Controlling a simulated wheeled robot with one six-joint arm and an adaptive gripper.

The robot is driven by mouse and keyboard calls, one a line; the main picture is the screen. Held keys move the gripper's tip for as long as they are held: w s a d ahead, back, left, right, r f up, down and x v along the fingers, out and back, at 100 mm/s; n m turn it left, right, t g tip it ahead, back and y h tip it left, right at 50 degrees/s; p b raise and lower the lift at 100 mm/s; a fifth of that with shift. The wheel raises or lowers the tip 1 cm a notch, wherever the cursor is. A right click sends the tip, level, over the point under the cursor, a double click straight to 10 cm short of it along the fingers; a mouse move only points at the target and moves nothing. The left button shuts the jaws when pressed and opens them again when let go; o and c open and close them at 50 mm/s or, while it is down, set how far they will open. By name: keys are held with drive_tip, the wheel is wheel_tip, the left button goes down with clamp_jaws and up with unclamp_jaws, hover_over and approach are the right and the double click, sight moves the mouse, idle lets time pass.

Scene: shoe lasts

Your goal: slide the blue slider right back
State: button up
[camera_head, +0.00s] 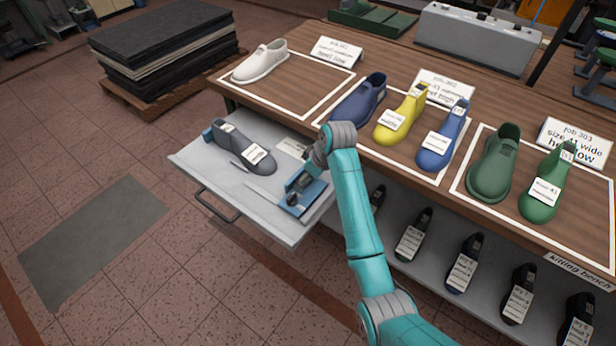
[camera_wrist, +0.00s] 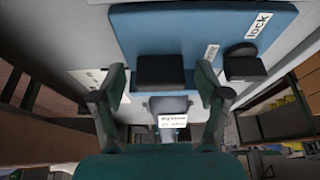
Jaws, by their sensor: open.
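The blue slider (camera_head: 312,192) sits on the pulled-out grey drawer (camera_head: 262,212), right of a grey shoe last (camera_head: 240,152) with a white tag. In the wrist view it is a blue plate (camera_wrist: 190,28) with an upright black block (camera_wrist: 161,72), a round black knob (camera_wrist: 243,62) and a white "lock" label. My gripper (camera_head: 305,172) is over the slider; its fingers hide part of it. In the wrist view my gripper (camera_wrist: 160,82) is open, with the black block appearing between the fingertips. I cannot tell whether they touch it. The last (camera_wrist: 168,104) shows beyond.
The wooden bench (camera_head: 300,125) rises behind the drawer with white, blue, yellow and green lasts and job cards. A shelf with several tagged lasts lies under it. The drawer handle (camera_head: 215,207) juts out in front.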

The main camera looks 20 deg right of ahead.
drive_tip(key=v, duration=1.2)
drive_tip(key=shift+f, duration=0.1)
